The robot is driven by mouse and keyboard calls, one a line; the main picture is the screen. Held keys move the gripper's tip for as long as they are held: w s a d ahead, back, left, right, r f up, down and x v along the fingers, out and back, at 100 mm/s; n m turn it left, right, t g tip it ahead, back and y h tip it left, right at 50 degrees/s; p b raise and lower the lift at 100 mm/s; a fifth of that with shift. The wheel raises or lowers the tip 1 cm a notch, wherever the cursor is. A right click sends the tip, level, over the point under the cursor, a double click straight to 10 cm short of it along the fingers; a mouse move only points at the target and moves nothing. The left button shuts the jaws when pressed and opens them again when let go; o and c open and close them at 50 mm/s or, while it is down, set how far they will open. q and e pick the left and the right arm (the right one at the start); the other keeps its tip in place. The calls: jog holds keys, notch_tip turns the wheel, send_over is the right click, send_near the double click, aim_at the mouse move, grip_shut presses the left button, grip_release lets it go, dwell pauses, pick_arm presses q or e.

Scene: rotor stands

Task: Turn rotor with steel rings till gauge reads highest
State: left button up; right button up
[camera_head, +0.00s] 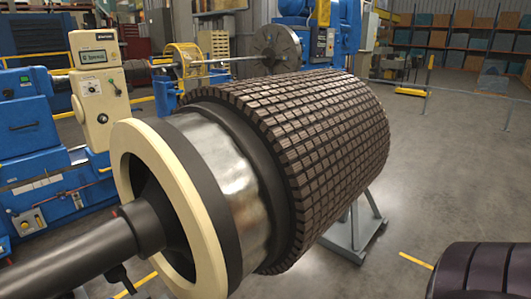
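A large rotor fills the middle of the view, tilted from lower left to upper right. Its drum (325,150) is covered in dark brown blocks. Toward the near end it has a shiny steel ring (215,175), dark bands and a cream end ring (203,235). A thick dark shaft (75,250) runs out to the lower left. A cream box (100,90) with a small display (93,57) and a knob stands behind it at left; the reading is too small to make out. Neither gripper can be made out.
A grey stand foot (355,240) shows under the rotor at right. Part of another dark ribbed drum (485,270) fills the lower right corner. Blue machinery (30,125) stands at left. Shelves with boxes (470,40) line the back right. The grey floor (440,160) at right is mostly clear.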

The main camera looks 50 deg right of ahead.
jog(key=shift+w+r, duration=0.1)
jog(key=shift+w, duration=0.05)
jog(key=shift+w+a+r, duration=0.1)
jog(key=shift+w+r, duration=0.15)
jog(key=shift+w, duration=0.1)
jog(key=shift+s+f, duration=0.1)
jog(key=shift+s, duration=0.05)
jog(key=shift+s+f, duration=0.2)
jog(key=shift+s, duration=0.15)
jog(key=shift+w+r, duration=0.1)
jog(key=shift+w, duration=0.2)
dwell(0.9)
jog(key=shift+s, duration=0.3)
pick_arm(q)
jog(key=shift+o, duration=0.4)
